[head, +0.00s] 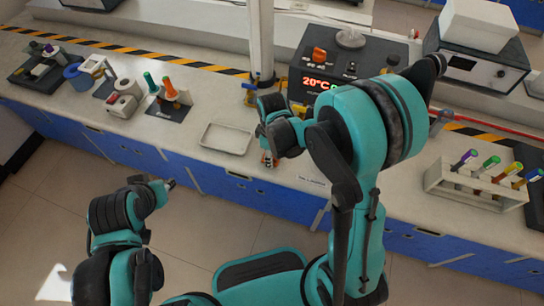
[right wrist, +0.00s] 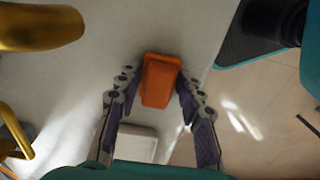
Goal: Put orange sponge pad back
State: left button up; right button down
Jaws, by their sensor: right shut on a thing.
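The orange sponge pad (right wrist: 160,82) sits between the fingertips of my right gripper (right wrist: 158,92) in the right wrist view, with a finger against each side. In the head view my right gripper (head: 268,158) is over the front part of the bench, just right of a shallow white tray (head: 226,138). Only a small orange bit of the pad shows there, mostly hidden by the gripper. The tray looks empty; it also shows in the right wrist view (right wrist: 136,144). My left gripper (head: 170,184) is small, in front of the bench over the floor; its fingers are unclear.
A heater box (head: 345,70) with a red display stands behind my right gripper. A white rack (head: 475,188) with several coloured tubes is at right. A tube holder (head: 172,98) and a white tape dispenser (head: 123,100) are at left. A metal pole (head: 262,40) rises behind.

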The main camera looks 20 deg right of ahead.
jog(key=c, duration=1.1)
grip_release()
jog(key=shift+s+a+f, duration=0.1)
jog(key=shift+s+f, duration=0.15)
jog(key=shift+f, duration=0.15)
jog(key=shift+o, duration=0.4)
jog(key=shift+w+f, duration=0.2)
jog(key=shift+w, duration=0.15)
jog(key=shift+s+r, duration=0.1)
jog(key=shift+r, duration=0.05)
pick_arm(q)
jog(key=shift+w+f, duration=0.25)
jog(key=shift+f, duration=0.05)
jog(key=shift+d+r, duration=0.1)
jog(key=shift+r, duration=0.05)
pick_arm(e)
jog(key=shift+r, duration=0.1)
